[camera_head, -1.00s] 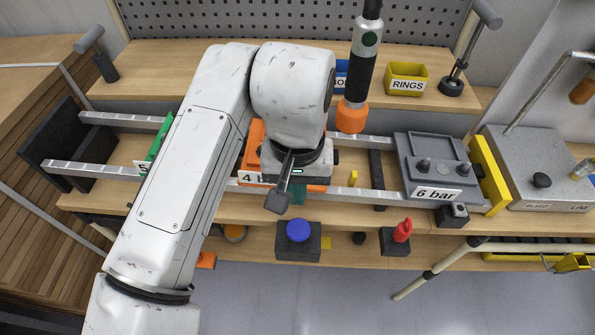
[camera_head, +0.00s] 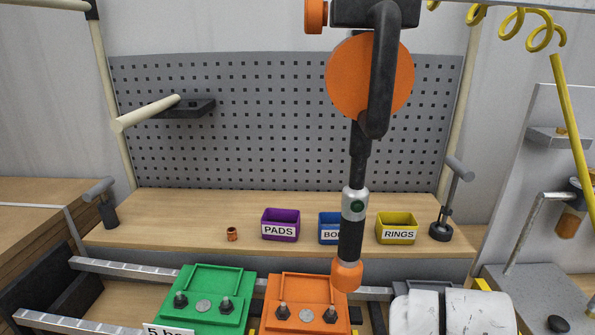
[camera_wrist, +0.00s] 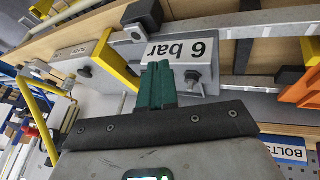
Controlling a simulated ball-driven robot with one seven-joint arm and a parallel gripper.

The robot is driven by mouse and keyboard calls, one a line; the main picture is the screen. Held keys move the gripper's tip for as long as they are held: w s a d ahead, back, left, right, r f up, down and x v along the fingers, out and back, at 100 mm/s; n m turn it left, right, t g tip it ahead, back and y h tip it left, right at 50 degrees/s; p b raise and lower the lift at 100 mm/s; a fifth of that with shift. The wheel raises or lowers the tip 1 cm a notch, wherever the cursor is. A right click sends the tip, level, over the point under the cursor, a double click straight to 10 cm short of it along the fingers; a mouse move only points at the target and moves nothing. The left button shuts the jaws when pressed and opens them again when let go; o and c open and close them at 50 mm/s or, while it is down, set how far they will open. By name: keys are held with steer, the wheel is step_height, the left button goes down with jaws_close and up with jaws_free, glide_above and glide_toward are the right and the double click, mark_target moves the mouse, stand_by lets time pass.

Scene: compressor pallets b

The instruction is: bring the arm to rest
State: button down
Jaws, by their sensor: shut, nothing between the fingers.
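My gripper (camera_wrist: 157,85) shows in the wrist view as two green fingers pressed together, with nothing between them. Its tips are in front of the "6 bar" label (camera_wrist: 172,50), which appears upside down there; I cannot tell whether they touch. In the head view, only white links of my arm (camera_head: 450,312) show at the bottom right. They cover most of the grey pallet there, and my gripper is out of that view.
A green pallet (camera_head: 205,296) and an orange pallet (camera_head: 305,304) sit on the rails. An orange-tipped hanging tool (camera_head: 352,225) hangs above the bench. Purple (camera_head: 281,224), blue (camera_head: 329,228) and yellow (camera_head: 397,227) bins stand behind.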

steer(key=s+d+f+n, duration=0.1)
steer(key=s+d+f, duration=0.5)
steer(key=s, duration=0.1)
steer(key=s+a+f+g+y, duration=0.1)
steer(key=s+a+f+y, duration=0.1)
steer(key=s+f, duration=0.4)
steer(key=s+a+f+g+y, duration=0.2)
steer(key=s+a+f, duration=0.3)
steer(key=s, duration=0.8)
steer(key=shift+f+n, duration=0.4)
steer(key=shift+f, duration=0.2)
